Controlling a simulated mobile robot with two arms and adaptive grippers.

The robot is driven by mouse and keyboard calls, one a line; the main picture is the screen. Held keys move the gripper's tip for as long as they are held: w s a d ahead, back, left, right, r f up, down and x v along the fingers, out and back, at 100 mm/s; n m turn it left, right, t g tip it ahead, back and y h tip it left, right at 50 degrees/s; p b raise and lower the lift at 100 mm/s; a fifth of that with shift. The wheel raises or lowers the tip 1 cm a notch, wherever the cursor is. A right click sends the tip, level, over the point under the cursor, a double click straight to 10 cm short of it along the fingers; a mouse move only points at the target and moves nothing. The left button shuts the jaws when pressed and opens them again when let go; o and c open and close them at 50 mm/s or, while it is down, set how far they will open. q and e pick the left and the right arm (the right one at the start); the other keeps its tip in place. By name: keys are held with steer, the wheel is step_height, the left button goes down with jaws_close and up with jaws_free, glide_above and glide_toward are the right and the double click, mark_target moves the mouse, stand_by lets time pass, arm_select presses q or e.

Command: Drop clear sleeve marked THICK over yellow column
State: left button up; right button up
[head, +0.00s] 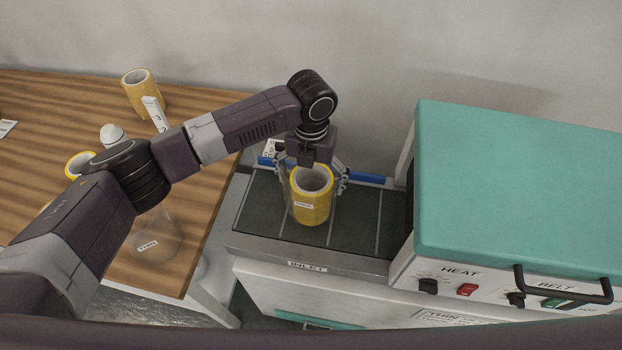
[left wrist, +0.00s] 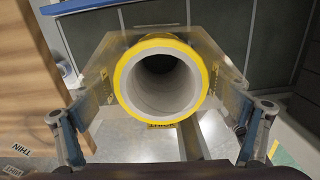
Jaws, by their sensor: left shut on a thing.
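The yellow column (head: 316,211) is an upright stack of yellow tape rolls with a pale hollow core, standing on the dark inlet belt. In the left wrist view I look down into its round top (left wrist: 206,82). The clear sleeve with its THICK label (head: 303,205) appears to be around the column; its clear wall is hard to make out. The label also shows below the column's top in the left wrist view (left wrist: 162,126). My left gripper (head: 315,174) is over the column, its fingers shut on the sleeve from both sides. How far down the sleeve reaches is unclear.
A clear sleeve marked THIN (head: 148,246) stands on the wooden table (head: 205,205) at left. Yellow tape rolls (head: 140,92) stand at the back of that table. The teal-lidded heat machine (head: 510,190) rises right of the belt (head: 262,208).

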arm_select(q)
steer(key=shift+f, duration=0.2)
steer(key=o, duration=0.6)
step_height(320, 180, up, 7)
steer(key=p, duration=0.6)
steer(key=shift+p, duration=0.3)
stand_by(0.6)
